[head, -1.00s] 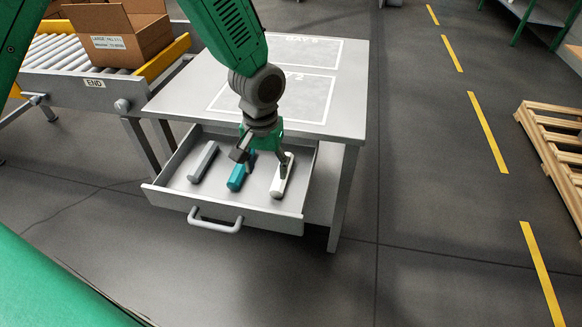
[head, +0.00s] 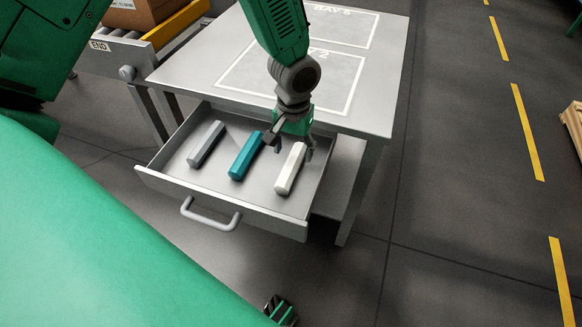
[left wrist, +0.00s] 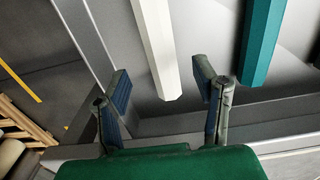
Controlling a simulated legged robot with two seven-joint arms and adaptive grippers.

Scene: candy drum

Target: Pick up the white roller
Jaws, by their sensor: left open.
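The white roller (head: 290,172) lies at the right of the open drawer (head: 170,184). My left gripper (head: 290,148) is open and empty above the far end of the white roller, with one finger toward each side of it. In the left wrist view the white roller (left wrist: 155,45) points down toward the gap between the open fingers (left wrist: 163,88). The roller's near tip in that view lies close to the fingertips, and I cannot tell if they touch it. A small part of what looks like my right gripper (head: 281,309) shows at the bottom edge.
A teal roller (head: 246,157) lies just left of the white one, and a grey roller (head: 206,145) lies farther left. The drawer sits under a grey table (head: 385,110). A conveyor with a cardboard box (head: 140,12) stands at the back left.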

